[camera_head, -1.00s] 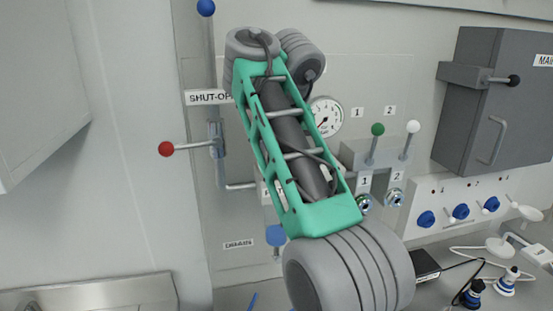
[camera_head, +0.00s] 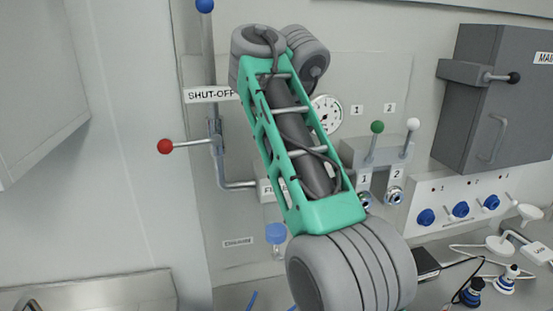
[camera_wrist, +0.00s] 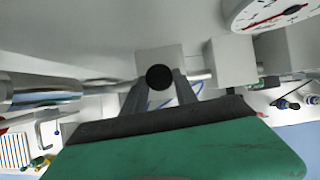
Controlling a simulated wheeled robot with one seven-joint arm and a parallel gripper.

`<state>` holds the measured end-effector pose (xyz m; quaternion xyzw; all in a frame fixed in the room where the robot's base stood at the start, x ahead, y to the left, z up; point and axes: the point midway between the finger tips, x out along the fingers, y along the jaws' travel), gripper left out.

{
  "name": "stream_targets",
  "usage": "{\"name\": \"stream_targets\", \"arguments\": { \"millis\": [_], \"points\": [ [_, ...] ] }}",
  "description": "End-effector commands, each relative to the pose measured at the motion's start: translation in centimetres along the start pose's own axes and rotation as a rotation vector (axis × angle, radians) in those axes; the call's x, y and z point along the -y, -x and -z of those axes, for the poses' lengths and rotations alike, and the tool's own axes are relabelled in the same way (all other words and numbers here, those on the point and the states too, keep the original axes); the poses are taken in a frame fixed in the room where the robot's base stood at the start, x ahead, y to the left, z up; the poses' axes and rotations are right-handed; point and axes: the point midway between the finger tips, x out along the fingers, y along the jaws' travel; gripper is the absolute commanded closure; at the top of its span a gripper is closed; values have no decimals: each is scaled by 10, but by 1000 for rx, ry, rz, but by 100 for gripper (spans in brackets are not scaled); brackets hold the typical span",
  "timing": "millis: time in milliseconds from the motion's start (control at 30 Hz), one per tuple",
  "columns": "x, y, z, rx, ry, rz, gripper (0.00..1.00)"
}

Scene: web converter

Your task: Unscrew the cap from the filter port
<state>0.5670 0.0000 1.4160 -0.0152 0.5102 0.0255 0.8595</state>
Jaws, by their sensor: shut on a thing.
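A black round cap (camera_wrist: 158,77) shows end-on in the wrist view, in front of a pale square block (camera_wrist: 174,56). My gripper (camera_wrist: 160,88) has its two grey fingers closed in on the cap from either side. Whether the cap is still seated on the port cannot be seen, since it faces the camera. In the head view my own arm covers the gripper and the cap. Part of a label starting with "F" (camera_head: 268,190) shows beside the arm.
A red-knobbed lever (camera_head: 166,146) sticks out left of the arm. A blue-topped piece (camera_head: 275,233) is below the label. A gauge (camera_head: 325,115) and green (camera_head: 377,127) and white (camera_head: 413,124) knobbed levers are to the right. A grey box (camera_head: 495,100) stands further right.

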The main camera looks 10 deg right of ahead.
Motion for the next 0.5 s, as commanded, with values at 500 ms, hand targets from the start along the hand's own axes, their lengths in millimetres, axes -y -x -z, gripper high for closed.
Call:
{"name": "stream_targets", "arguments": {
  "millis": [500],
  "points": [
    [4, 0, 0, 0, 261, -143, 100]
  ]
}}
